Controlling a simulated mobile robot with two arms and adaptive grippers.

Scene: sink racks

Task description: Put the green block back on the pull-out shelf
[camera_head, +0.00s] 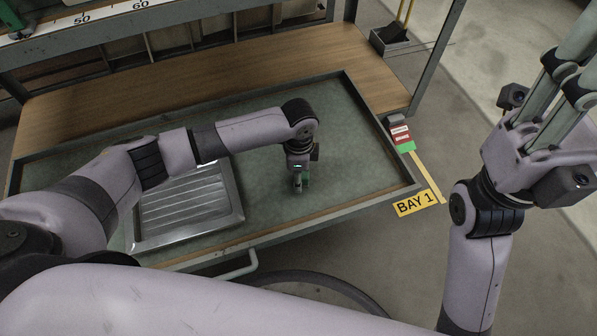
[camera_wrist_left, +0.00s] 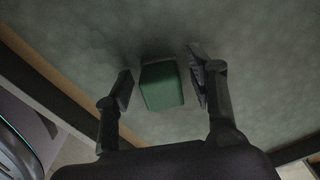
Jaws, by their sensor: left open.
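The green block (camera_wrist_left: 161,85) rests on the green-grey surface of the pull-out shelf (camera_head: 350,140), as the left wrist view shows. My left gripper (camera_wrist_left: 160,88) is open with one finger on each side of the block and a visible gap at both sides. In the head view my left gripper (camera_head: 298,182) points down over the right half of the shelf, and mostly hides the block there. My right gripper (camera_head: 570,75) is raised at the far right, away from the shelf; its fingertips are cut off by the picture's edge.
A ribbed metal tray (camera_head: 240,212) lies on the shelf left of my left gripper. The shelf has a raised rim and a front handle (camera_head: 240,268). A yellow BAY 1 sign (camera_head: 415,203) is at its right corner. The shelf right of my left gripper is clear.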

